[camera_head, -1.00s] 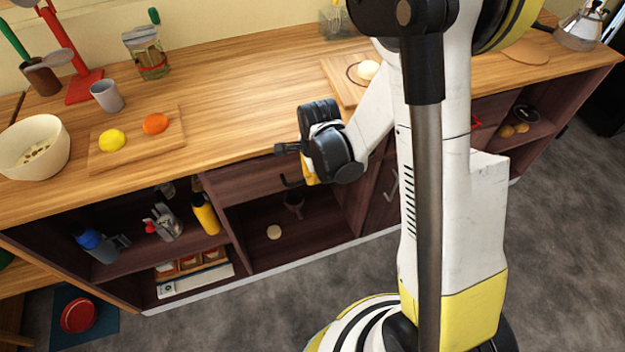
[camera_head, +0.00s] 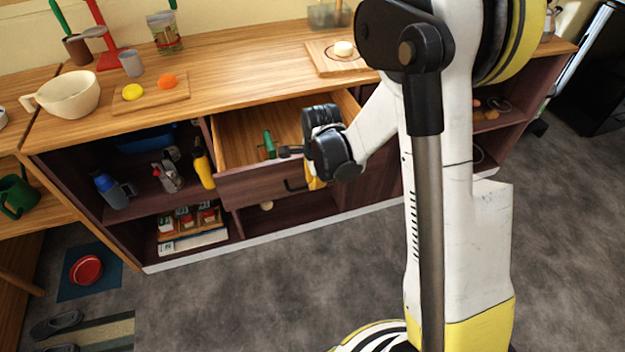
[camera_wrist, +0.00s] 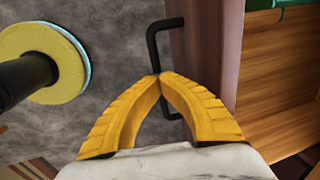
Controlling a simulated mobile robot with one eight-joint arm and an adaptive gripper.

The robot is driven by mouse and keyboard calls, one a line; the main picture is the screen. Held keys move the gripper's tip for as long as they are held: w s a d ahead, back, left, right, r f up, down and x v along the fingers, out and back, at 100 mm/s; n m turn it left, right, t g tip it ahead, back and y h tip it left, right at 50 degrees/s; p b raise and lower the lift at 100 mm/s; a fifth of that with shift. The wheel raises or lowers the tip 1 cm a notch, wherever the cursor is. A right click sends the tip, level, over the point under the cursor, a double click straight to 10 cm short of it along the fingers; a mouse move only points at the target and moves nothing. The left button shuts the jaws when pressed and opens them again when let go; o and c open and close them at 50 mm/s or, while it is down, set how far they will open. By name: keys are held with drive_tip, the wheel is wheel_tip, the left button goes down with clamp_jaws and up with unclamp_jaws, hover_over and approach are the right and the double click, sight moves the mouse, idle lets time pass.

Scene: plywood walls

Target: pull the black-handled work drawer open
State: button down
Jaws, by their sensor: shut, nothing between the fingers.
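The work drawer (camera_head: 250,188) stands pulled out of the counter, and its wooden inside shows. Its black handle (camera_head: 293,185) is on the front panel, partly behind my gripper (camera_head: 312,178) in the head view. In the wrist view the handle (camera_wrist: 152,45) is a black bar on the brown drawer front (camera_wrist: 212,50). My yellow fingers (camera_wrist: 158,78) are closed tip to tip at the handle and cover its middle. Nothing is gripped between them. I cannot tell whether the fingertips sit behind the bar or only touch it.
A green object (camera_head: 269,144) lies in the drawer. Open shelves left of it hold a yellow bottle (camera_head: 202,165) and a blue-topped bottle (camera_head: 108,188). The counter (camera_head: 225,80) carries a cutting board with yellow and orange items. Grey floor (camera_head: 230,300) in front is clear.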

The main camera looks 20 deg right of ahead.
drive_tip(key=shift+s, duration=1.45)
drive_tip(key=c, duration=1.5)
unclamp_jaws()
drive_tip(key=shift+r, duration=0.1)
wheel_tip(320, 180, up, 12)
drive_tip(key=s, duration=0.2)
drive_tip(key=shift+s+f, duration=0.15)
drive_tip(key=shift+f, duration=0.05)
